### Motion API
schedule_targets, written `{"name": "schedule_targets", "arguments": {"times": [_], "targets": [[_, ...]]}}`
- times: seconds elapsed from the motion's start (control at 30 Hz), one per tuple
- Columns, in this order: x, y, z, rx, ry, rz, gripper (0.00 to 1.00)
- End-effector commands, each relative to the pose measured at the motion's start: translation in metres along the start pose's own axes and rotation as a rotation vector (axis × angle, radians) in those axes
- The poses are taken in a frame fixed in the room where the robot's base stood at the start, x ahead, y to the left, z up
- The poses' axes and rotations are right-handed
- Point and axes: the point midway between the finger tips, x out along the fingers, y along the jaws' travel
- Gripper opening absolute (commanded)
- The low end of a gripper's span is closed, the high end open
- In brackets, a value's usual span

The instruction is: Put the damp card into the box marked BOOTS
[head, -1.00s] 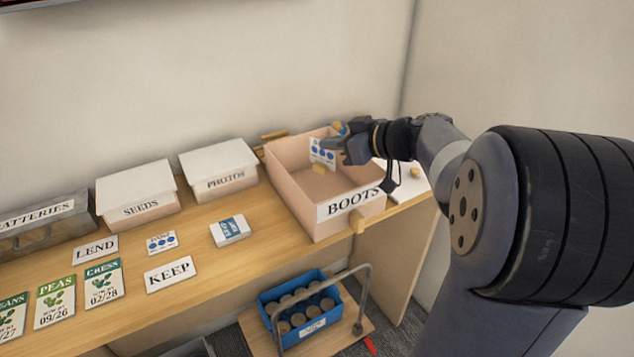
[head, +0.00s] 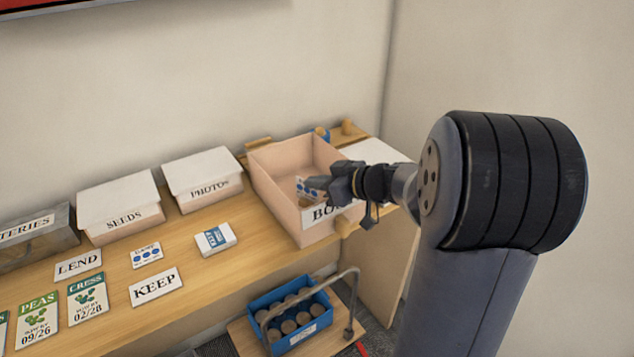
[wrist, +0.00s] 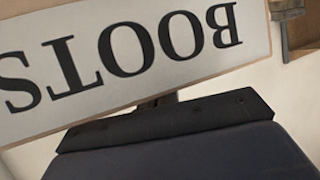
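A small white card with blue spots (head: 303,186) is at my gripper's fingertips, inside the open box marked BOOTS (head: 278,196). My gripper (head: 316,184) reaches over the box's front right side and appears shut on the card's edge. Its fingers are small and partly hidden in the head view. The wrist view shows the BOOTS label (wrist: 130,55) upside down and close; the card and fingertips are not visible there. My arm covers part of the label in the head view. A similar blue-spotted card (head: 146,255) lies on the table; its heading is too small to read surely.
Lidded boxes SEEDS (head: 120,210) and PHOTOS (head: 203,180) stand left of the open box. LEND (head: 78,264) and KEEP (head: 156,286) signs, seed packets and a small white-and-blue box (head: 215,238) lie on the table. A blue crate (head: 290,316) sits below.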

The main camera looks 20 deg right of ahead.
Motion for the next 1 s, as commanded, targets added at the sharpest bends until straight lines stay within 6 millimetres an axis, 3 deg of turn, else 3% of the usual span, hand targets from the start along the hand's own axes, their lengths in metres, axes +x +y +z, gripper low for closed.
{"name": "schedule_targets", "arguments": {"times": [0.83, 1.0], "targets": [[0.006, -0.001, 0.016, 0.007, -0.01, -0.004, 0.0], [0.006, -0.001, 0.017, 0.007, -0.012, -0.004, 0.14]]}}
